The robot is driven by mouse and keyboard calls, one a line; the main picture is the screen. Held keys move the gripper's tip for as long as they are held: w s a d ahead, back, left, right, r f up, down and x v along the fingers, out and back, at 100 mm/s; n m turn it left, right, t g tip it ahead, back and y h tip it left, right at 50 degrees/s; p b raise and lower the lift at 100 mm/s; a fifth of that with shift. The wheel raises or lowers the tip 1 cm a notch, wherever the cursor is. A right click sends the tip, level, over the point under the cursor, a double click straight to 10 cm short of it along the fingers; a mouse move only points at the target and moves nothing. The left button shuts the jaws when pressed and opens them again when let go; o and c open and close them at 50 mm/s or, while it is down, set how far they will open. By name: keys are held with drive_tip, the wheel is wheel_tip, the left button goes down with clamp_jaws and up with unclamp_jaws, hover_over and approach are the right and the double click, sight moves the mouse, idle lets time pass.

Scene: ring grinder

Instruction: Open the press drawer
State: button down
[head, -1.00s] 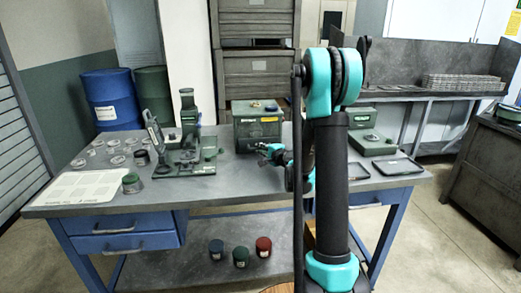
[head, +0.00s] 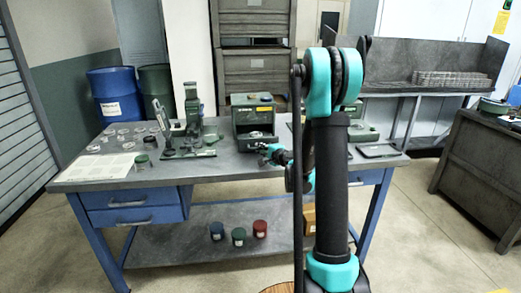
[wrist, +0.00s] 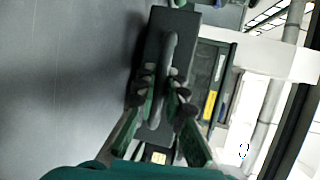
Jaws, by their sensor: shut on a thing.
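The press (head: 253,112) is a green box on the workbench in the head view. Its front now shows a dark opening with a light round thing inside. My gripper (head: 262,150) is just in front of it at bench height. In the wrist view, my gripper (wrist: 162,95) is shut on a grey bar handle (wrist: 172,50) on a dark drawer front (wrist: 152,45). The fingers are on both sides of the handle. The drawer's full extent is hard to see in the head view.
A green stand (head: 191,112) is left of the press on the workbench (head: 225,172). A dark tray (head: 378,151) lies on the right. Small jars (head: 239,235) stand on the lower shelf. Open floor lies around the bench.

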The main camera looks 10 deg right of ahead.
drive_tip(key=c, duration=1.9)
unclamp_jaws()
drive_tip(key=shift+o, duration=0.2)
drive_tip(key=v, duration=1.2)
